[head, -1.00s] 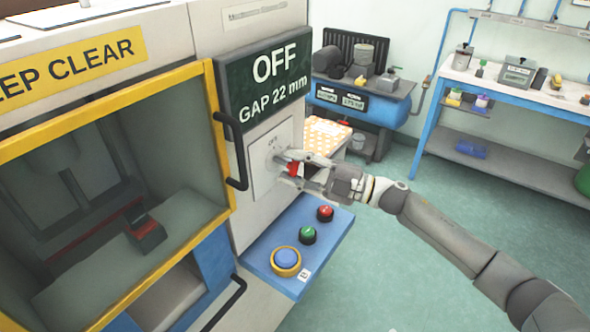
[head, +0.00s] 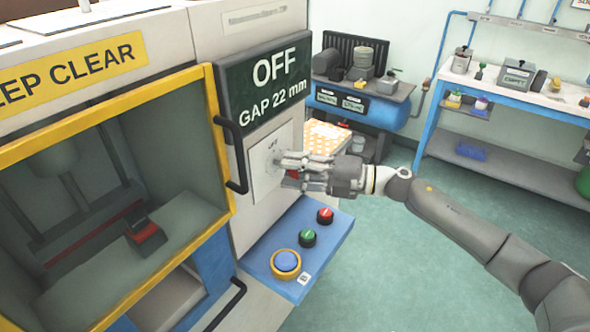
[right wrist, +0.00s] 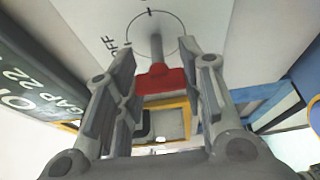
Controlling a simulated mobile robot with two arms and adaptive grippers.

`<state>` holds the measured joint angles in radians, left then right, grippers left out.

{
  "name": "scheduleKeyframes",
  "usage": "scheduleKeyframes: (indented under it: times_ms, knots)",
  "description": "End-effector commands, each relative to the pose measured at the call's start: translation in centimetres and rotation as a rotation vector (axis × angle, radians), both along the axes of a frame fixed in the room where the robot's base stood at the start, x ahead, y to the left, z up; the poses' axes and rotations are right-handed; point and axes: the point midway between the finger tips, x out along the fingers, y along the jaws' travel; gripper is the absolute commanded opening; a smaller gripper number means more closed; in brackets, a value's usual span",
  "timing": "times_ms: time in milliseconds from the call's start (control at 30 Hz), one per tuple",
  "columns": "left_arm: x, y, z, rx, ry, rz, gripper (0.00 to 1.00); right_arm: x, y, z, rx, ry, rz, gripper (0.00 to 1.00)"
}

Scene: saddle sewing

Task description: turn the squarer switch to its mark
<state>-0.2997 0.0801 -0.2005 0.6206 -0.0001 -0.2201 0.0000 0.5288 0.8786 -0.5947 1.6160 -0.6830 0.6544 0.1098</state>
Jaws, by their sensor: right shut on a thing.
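The squarer switch has a red handle (right wrist: 160,80) on a grey shaft, standing out from a pale plate (head: 264,150) with a ring and an OFF label. My right gripper (head: 283,168) is at the plate, its fingers shut on the red handle, mostly hiding it in the head view. In the right wrist view, the gripper (right wrist: 166,65) has one finger on each side of the handle. A tick mark shows at the top of the ring. The display (head: 265,85) above reads OFF and GAP 22 mm. My left gripper is not in view.
Below the switch, a blue ledge (head: 332,245) carries red, green and blue buttons. A yellow-framed window (head: 222,150) with a black handle is at the left, showing a red and dark block (head: 146,236) inside. A workbench (head: 480,80) stands farther back. Floor at right is clear.

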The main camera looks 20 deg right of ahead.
Motion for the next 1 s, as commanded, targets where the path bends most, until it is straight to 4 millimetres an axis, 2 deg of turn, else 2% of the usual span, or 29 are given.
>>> scheduleKeyframes:
  times_ms: [300, 333, 500, 833, 1000]
  knots:
    - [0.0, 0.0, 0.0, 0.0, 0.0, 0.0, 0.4, 0.0, 0.0, -0.1, -0.004, -0.001, 0.002, 0.13]
    - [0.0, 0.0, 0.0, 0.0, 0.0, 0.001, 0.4, -0.1, 0.0, -0.1, -0.004, -0.001, 0.002, 0.4]
    - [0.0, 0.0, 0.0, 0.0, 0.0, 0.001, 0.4, 0.0, 0.0, -0.1, -0.003, -0.001, 0.001, 0.59]
    - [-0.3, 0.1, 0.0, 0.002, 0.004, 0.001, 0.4, -0.1, -0.2, -0.1, -0.001, 0.0, 0.0, 0.59]
    - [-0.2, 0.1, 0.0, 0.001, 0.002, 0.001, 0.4, -1.2, -2.1, -0.2, -0.004, 0.002, -0.001, 0.59]
